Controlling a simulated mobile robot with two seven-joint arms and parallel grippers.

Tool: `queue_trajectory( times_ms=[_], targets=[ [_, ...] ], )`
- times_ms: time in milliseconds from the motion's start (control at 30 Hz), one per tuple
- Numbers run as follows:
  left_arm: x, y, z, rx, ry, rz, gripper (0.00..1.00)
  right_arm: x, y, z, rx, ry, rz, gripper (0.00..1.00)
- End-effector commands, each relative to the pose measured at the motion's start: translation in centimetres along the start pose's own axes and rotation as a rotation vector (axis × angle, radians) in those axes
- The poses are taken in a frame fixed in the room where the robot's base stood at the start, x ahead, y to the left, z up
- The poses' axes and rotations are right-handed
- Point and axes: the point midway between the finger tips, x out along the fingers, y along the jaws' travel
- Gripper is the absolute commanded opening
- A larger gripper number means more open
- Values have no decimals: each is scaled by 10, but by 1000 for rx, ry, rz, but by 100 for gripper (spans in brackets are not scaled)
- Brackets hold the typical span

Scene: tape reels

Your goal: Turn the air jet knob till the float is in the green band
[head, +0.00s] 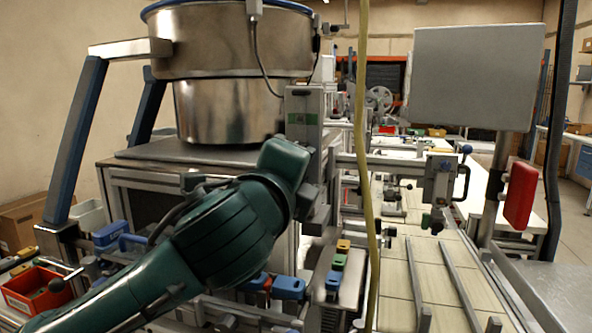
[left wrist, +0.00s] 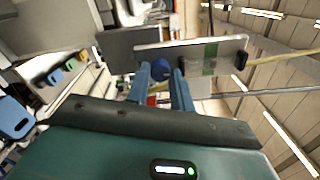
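The air meter (head: 303,112) is an upright pale block with a green band, just beyond my left wrist in the head view. In the left wrist view the meter (left wrist: 226,52) appears as a sideways pale plate with the green band (left wrist: 210,58) across it. I cannot make out the float. A round dark blue knob (left wrist: 160,70) shows between the fingertips of my left gripper (left wrist: 161,76). The fingers stand apart on both sides of the knob, and I cannot tell whether they touch it. In the head view my left arm hides the knob and fingertips. My right gripper is out of view.
A large steel bowl (head: 235,60) stands behind the arm on a cabinet. A yellow hose (head: 362,150) hangs right of the wrist.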

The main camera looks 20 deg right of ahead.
Motion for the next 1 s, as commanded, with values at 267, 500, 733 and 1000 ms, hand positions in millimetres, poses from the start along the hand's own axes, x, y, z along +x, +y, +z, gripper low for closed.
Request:
queue_trajectory(
  times_ms=[267, 500, 733, 1000],
  targets=[
    [0, 0, 0, 1, 0, -1, 44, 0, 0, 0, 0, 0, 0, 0],
    [0, -1, 0, 1, 0, -3, 44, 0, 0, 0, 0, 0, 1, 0],
    [0, -2, 0, 15, 1, -5, 44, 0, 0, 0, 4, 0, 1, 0],
    [-1, -4, 2, 369, -2, -8, 44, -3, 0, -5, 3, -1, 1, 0]
  ],
)
